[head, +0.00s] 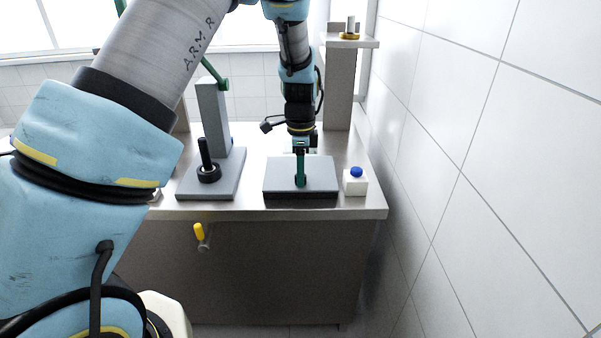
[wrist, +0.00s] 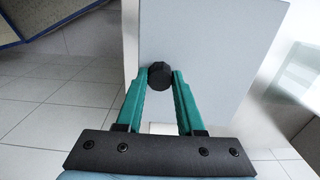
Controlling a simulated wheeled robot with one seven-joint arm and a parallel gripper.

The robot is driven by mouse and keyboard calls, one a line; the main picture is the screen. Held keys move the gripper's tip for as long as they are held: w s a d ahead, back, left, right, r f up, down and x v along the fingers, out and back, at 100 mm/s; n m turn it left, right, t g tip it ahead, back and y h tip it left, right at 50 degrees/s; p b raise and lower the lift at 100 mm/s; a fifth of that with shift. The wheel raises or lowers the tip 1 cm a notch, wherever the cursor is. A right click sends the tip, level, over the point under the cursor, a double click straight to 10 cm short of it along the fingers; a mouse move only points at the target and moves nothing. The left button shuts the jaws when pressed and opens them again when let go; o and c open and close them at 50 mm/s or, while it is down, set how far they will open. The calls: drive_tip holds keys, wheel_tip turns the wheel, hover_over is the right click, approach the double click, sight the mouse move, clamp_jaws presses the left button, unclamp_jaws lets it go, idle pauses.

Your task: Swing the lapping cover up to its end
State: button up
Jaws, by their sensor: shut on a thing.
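The lapping cover (head: 323,173) is a flat grey lid lying level over a dark base on the steel bench. In the wrist view, the cover (wrist: 218,55) is a plain pale grey panel. A black knob (wrist: 160,75) sits near the cover's edge. My gripper (head: 300,181) reaches down from above to the cover's front edge. Its green fingers (wrist: 160,80) are closed on the knob, one on each side. In the head view the fingers largely hide the knob.
A white box with a blue button (head: 356,181) stands just right of the cover. Left is a grey plate with a post (head: 213,120) and a black upright handle (head: 207,165). A yellow-handled valve (head: 199,232) is on the bench front. A tiled wall (head: 480,150) runs close on the right.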

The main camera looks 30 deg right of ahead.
clamp_jaws()
idle(0.7)
